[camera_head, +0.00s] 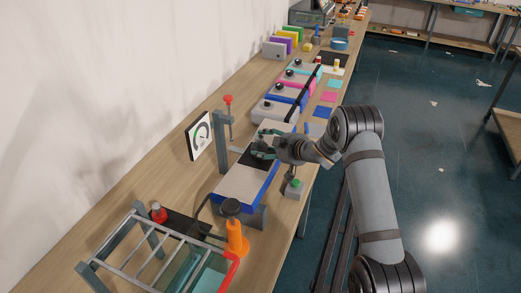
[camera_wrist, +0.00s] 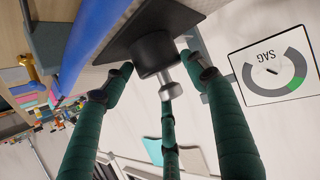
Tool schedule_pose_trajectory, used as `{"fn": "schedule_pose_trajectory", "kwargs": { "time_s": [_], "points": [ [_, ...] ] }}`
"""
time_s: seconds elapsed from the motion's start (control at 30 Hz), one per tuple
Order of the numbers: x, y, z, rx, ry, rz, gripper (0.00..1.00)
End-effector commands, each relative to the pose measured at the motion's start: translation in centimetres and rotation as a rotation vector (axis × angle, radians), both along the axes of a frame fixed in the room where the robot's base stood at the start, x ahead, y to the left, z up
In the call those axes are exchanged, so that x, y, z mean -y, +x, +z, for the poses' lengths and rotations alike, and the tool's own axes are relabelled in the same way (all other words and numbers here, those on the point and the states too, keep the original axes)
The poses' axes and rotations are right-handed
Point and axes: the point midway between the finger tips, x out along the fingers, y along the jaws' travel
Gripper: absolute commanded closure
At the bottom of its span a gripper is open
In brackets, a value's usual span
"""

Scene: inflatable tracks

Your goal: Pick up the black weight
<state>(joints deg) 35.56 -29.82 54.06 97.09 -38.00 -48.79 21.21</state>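The black weight (camera_wrist: 154,55) is a short dark cylinder with a silver knob (camera_wrist: 171,86), seen in the wrist view. It rests on a black square pad (camera_wrist: 118,47) on the blue-edged inflatable track (camera_head: 240,185). My gripper (camera_wrist: 160,68) has green fingers spread around the weight's knob end, with visible space between the fingertips and the cylinder. In the head view my gripper (camera_head: 262,148) is low over the track and hides most of the weight. Whether any finger touches the weight is unclear.
A gauge marked SAG (camera_wrist: 273,70) stands beside the track, next to a grey post with a red knob (camera_head: 228,100). An orange clamp (camera_head: 236,236) and a metal rack (camera_head: 150,255) stand nearer. A green-button box (camera_head: 294,189) sits at the right. More tracks (camera_head: 275,110) lie beyond.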

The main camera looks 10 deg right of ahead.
Motion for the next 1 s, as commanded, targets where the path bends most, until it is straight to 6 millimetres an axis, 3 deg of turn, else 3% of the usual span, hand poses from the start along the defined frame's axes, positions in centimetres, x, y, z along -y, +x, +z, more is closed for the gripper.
{"fn": "schedule_pose_trajectory", "kwargs": {
  "time_s": [0.8, 1.0],
  "points": [
    [-0.84, -0.12, 0.02, 0.001, 0.000, 0.016, 0.99],
    [-0.81, 0.02, 0.34, 0.009, 0.000, 0.016, 1.00]
  ]
}}
